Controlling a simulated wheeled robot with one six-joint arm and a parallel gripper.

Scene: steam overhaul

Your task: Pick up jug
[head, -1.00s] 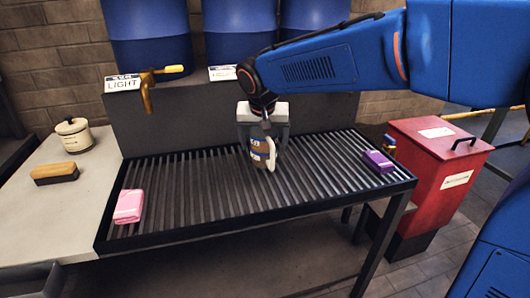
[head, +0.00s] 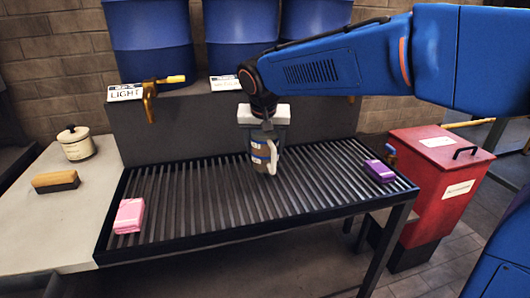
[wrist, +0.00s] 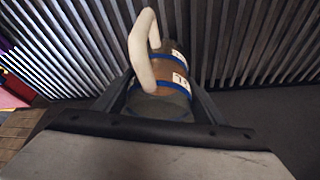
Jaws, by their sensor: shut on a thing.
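The jug (head: 264,157) is brownish with blue bands, a pale label and a white handle. In the head view it hangs upright in my gripper (head: 264,135), over the middle of the slatted grate (head: 200,200). My gripper points down and is shut on the jug's upper part, one finger on each side. In the wrist view the jug (wrist: 165,80) sits between the two fingers, its white handle (wrist: 141,55) sticking up in the picture, with the slats behind it. The gap under the jug is hard to judge.
A pink bundle (head: 129,216) lies at the grate's left end and a purple one (head: 380,171) at its right. A brush (head: 56,181) and lidded pot (head: 76,143) stand on the left counter. Blue drums (head: 240,35) with a tap (head: 150,95) stand behind. A red bin (head: 440,190) is right.

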